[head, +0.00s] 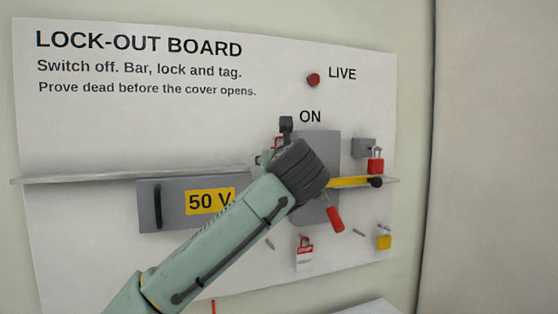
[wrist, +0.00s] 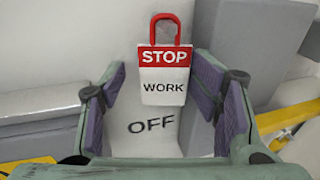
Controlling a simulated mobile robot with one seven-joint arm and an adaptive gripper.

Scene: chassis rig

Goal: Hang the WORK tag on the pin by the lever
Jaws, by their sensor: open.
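The WORK tag (wrist: 164,85) shows in the wrist view as a white card with a red STOP band and a red loop on top. It hangs upright against the board, above the word OFF. I cannot make out the pin inside its loop. My gripper (wrist: 160,65) is open, with one finger on each side of the tag and a visible gap on the left. In the head view my wrist covers most of that spot. The lever's red handle (head: 335,218) points down and right from the grey switch box (head: 322,150).
Another STOP tag (head: 305,255) hangs lower on the board. A yellow bar (head: 345,182) crosses by the switch box, with a red padlock (head: 376,166) above its right end. A yellow padlock (head: 384,242) hangs lower right, near a bare pin (head: 358,232). A clear ledge (head: 90,177) juts out left.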

